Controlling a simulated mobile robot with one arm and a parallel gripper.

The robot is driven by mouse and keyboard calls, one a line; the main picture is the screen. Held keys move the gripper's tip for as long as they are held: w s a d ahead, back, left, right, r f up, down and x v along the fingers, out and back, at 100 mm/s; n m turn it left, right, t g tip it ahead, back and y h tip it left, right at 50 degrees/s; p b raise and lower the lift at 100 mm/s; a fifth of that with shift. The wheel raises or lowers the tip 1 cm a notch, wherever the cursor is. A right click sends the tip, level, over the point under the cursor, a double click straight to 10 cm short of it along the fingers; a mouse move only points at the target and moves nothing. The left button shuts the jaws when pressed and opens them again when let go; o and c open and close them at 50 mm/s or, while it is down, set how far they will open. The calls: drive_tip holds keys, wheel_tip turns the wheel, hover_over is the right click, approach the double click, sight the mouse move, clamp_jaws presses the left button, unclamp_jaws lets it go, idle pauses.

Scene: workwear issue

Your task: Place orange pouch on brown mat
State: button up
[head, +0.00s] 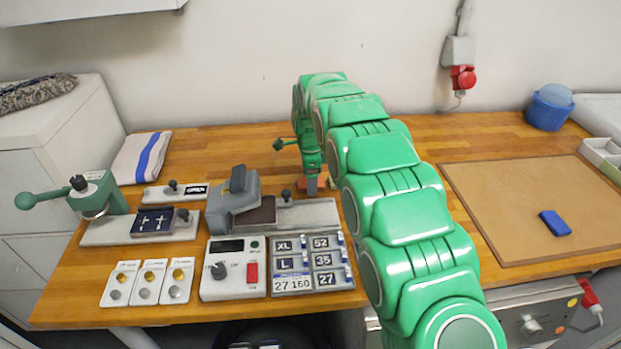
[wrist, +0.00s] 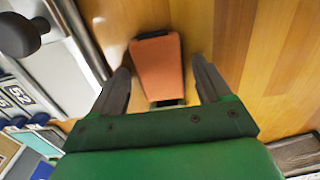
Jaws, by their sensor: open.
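The orange pouch (wrist: 157,67) lies on the wooden tabletop, seen in the wrist view between the two fingers of my gripper (wrist: 161,72). A dark strip edges its top and bottom. The open fingers stand on either side of it, with a visible gap at each side. In the head view, my gripper (head: 312,181) points down at the back middle of the table, right of the grey machine, and mostly hides the pouch. The brown mat (head: 500,200) lies flat on the right of the table, with a blue block-like item (head: 555,223) on its right part.
The grey machine (head: 235,205) with its metal plate stands close left of my gripper. A green lever press (head: 100,195) is farther left. A blue tub (head: 549,107) stands behind the mat. Most of the mat is clear.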

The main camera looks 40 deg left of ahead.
wheel_tip(320, 180, up, 7)
drive_tip(key=shift+s+a, duration=0.15)
drive_tip(key=shift+r, duration=0.4)
